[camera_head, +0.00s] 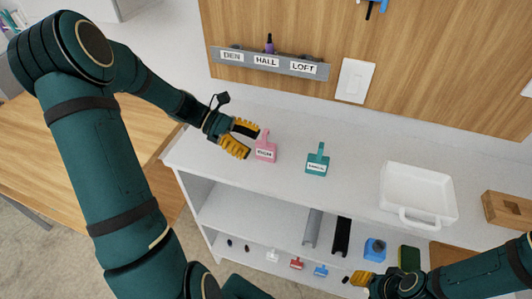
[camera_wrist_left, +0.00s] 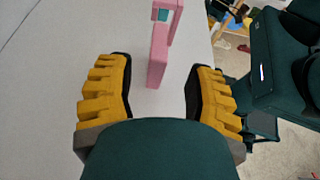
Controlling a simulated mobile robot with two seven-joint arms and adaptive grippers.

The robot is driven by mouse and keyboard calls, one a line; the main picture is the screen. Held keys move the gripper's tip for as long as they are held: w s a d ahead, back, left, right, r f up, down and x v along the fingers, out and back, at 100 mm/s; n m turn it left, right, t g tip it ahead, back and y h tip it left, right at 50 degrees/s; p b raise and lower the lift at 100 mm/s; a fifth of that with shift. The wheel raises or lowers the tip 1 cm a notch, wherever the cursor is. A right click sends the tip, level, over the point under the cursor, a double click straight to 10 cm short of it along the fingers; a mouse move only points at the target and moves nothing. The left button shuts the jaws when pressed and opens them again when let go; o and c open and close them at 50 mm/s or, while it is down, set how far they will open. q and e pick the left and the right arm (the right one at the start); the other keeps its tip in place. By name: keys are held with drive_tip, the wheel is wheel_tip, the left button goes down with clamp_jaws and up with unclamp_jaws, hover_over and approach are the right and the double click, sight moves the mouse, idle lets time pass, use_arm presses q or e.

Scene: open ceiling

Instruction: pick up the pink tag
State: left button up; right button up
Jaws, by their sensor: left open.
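The pink tag (camera_head: 265,147) lies on the white shelf top, with a dark-lettered white label on its body. In the left wrist view the pink tag (camera_wrist_left: 158,52) extends from the top edge to between my fingertips. My left gripper (camera_head: 248,141) is open just left of the tag in the head view. The open yellow fingers also show in the left wrist view (camera_wrist_left: 160,85), with a gap on both sides of the tag. My right gripper (camera_head: 362,279) is low at the lower right, partly cut off, and its jaw opening is unclear.
A white tray (camera_head: 418,192) and a wooden box (camera_head: 508,211) stand farther right. A grey rail (camera_head: 270,63) labelled DEN, HALL, LOFT is on the wall behind. Small items fill the lower shelf.

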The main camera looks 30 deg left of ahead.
sight(271, 161)
use_arm(q)
drive_tip(key=shift+d+f, duration=0.25)
drive_tip(key=shift+d, duration=0.35)
drive_tip(key=x, duration=0.1)
drive_tip(key=b+x, duration=0.1)
drive_tip(key=x, duration=0.2)
drive_tip(key=shift+w+b, duration=0.3)
drive_tip(key=shift+w+d+f, duration=0.1)
drive_tip(key=shift+w+d, duration=0.05)
drive_tip(key=shift+d, duration=0.4)
clamp_jaws()
